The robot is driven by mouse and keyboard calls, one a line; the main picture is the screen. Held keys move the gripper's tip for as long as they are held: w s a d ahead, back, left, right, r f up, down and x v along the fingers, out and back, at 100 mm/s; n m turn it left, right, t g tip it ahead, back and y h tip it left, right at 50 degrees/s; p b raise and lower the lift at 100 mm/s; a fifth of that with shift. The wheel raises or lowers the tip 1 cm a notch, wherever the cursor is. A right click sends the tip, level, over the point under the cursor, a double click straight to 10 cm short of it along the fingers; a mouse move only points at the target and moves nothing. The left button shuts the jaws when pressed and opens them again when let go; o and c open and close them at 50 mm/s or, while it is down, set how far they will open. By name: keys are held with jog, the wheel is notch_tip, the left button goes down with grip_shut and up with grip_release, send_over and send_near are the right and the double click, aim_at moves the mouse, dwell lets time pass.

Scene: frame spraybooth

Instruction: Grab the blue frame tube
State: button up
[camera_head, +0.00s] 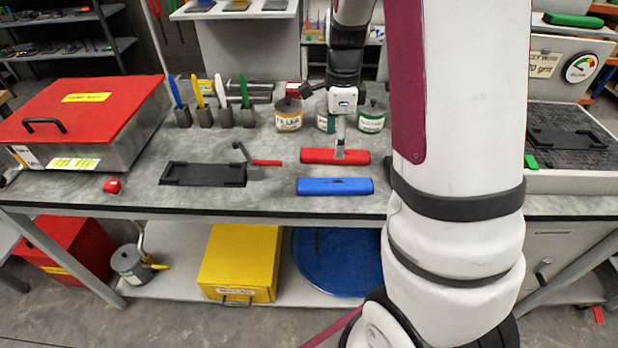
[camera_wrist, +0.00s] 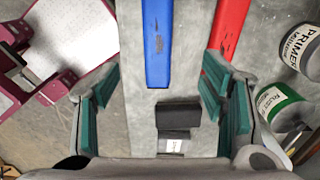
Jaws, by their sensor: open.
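The blue frame tube (camera_head: 335,187) lies flat near the front edge of the workbench. In the wrist view, the blue tube (camera_wrist: 157,45) runs down from the top edge and ends between the lines of my two fingers. A similar red tube (camera_head: 318,156) lies behind it, roughly parallel. My gripper (camera_head: 340,152) hangs over the red tube in the head view and hides part of it. In the wrist view, my gripper (camera_wrist: 160,95) has its teal pads wide apart with nothing held. The red tube (camera_wrist: 229,35) shows close to the right finger there.
A black holder with a red-handled clamp (camera_head: 203,174) stands left of the tubes. Labelled cans (camera_head: 289,118) and colored-handled tools in grey cups (camera_head: 204,116) stand behind. A red-lidded box (camera_head: 88,95) is at the left. Bare bench lies between the holder and blue tube.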

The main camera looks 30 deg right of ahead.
send_over(335, 182)
jog(key=f, duration=0.7)
jog(key=shift+w+a+f, duration=0.1)
jog(key=shift+w, duration=0.1)
jog(key=shift+s+f+p, duration=0.2)
jog(key=shift+f+p, duration=0.2)
jog(key=shift+f, duration=2.7)
jog(key=c, duration=1.4)
